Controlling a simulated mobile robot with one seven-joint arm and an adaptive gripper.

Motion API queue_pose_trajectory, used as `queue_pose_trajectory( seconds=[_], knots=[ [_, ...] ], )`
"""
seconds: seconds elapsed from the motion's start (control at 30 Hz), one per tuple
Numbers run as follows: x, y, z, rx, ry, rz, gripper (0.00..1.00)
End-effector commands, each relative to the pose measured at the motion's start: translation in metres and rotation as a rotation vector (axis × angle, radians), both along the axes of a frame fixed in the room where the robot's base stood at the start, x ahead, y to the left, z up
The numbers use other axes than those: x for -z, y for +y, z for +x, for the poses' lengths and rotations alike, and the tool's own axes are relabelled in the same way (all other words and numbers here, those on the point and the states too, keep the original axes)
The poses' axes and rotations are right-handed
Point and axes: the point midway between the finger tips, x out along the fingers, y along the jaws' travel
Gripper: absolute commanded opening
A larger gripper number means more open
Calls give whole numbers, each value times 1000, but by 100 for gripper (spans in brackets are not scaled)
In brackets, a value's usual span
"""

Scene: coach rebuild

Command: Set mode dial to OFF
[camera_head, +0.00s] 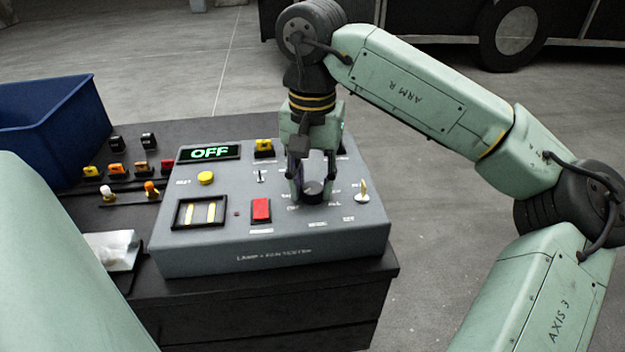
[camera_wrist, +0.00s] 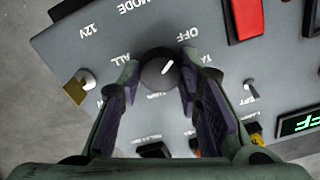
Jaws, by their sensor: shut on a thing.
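The mode dial (camera_head: 313,190) is a round black knob on the grey lamp and fan tester box (camera_head: 270,262). My gripper (camera_head: 312,178) reaches down from above with its fingers on either side of the dial, shut on it. In the wrist view, the dial (camera_wrist: 156,76) sits between the two fingertips (camera_wrist: 158,82). Its white pointer line slants up and right, roughly toward the OFF label (camera_wrist: 187,31). The ALL label (camera_wrist: 120,58) is on the other side. The display (camera_head: 209,153) reads OFF in green. The fingers hide part of the dial's edge.
The box stands on a dark bench (camera_head: 290,305). A blue bin (camera_head: 60,125) is at the left; open floor lies to the right.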

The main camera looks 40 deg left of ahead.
Motion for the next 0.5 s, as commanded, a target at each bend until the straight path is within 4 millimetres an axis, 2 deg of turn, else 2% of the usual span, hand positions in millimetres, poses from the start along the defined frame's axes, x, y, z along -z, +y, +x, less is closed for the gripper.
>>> queue_pose_trajectory(
  seconds=[0.17,0.2,0.5],
  knots=[
    [-1,1,0,0,-1,3,4],
    [-1,1,0,0,-1,3,33],
    [0,0,0,0,0,1,52]
  ],
)
